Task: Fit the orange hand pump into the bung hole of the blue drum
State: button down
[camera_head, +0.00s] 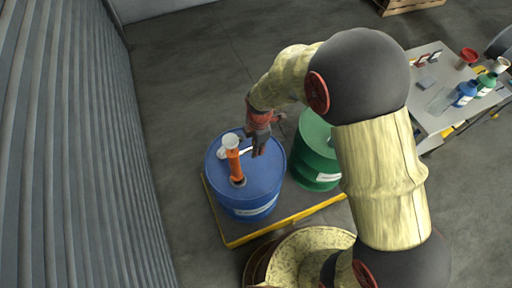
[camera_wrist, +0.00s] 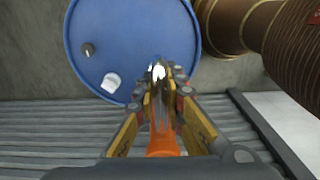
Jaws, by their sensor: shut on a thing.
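The blue drum (camera_head: 262,180) stands upright on a pallet in the head view; its blue top (camera_wrist: 130,35) also fills much of the wrist view. The orange hand pump (camera_head: 235,165) stands nearly upright over the near part of the drum top, with a white cup-like top. Its lower end meets a dark ring on the drum; how deep it sits cannot be told. My gripper (camera_head: 262,142) is just right of the pump, shut on it near a white arm-like part. In the wrist view orange pump parts (camera_wrist: 162,142) show between the fingers (camera_wrist: 160,80).
A green drum (camera_head: 314,155) stands close right of the blue one, on the yellow-edged pallet (camera_head: 285,225). A white cap (camera_wrist: 111,82) and a dark fitting (camera_wrist: 88,48) are on the drum top. A ribbed wall (camera_head: 70,150) runs along the left. A table (camera_head: 436,110) with bottles stands right.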

jog(key=shift+f+b, duration=0.5)
jog(key=shift+f, duration=0.35)
jog(key=shift+f+b, duration=0.45)
jog(key=shift+f, duration=0.1)
jog(key=shift+f+b, duration=1.3)
jog(key=shift+f, duration=0.3)
dwell(1.6)
jog(key=c, duration=1.8)
grip_release()
jog(key=shift+o, duration=0.2)
jog(key=shift+f, duration=0.1)
jog(key=r, duration=1.2)
jog(key=shift+w+d, duration=0.2)
jog(key=shift+d, duration=0.05)
